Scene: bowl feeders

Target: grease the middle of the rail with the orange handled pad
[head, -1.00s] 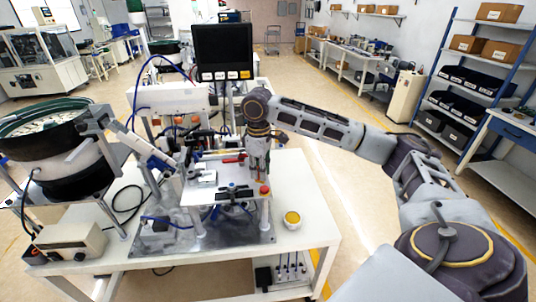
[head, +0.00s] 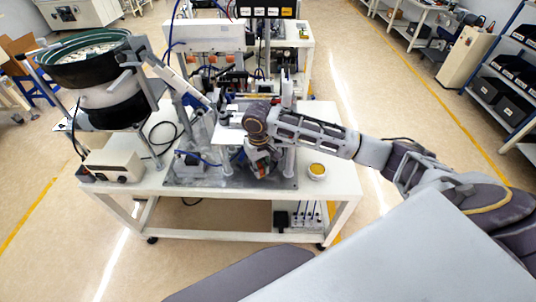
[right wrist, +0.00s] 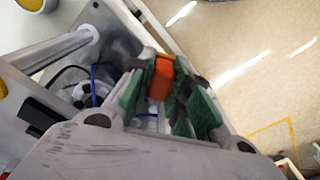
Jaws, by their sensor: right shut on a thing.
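My right gripper (head: 262,166) hangs low at the front of the feeder station, wrist bent downward. In the right wrist view its green-padded fingers (right wrist: 163,88) are shut on the orange handle (right wrist: 161,77) of the pad. The handle also shows as a small orange patch in the head view (head: 263,171). The pad's working face is hidden. The arm and gripper cover part of the station's front, and I cannot pick out the rail with certainty. My left gripper is not in view.
A white cup of yellow grease (head: 317,170) stands right of the metal base plate (head: 187,178). A bowl feeder (head: 95,75) and a control box (head: 112,165) stand left. Metal posts (right wrist: 62,48) rise close to the gripper. The table's front right corner is clear.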

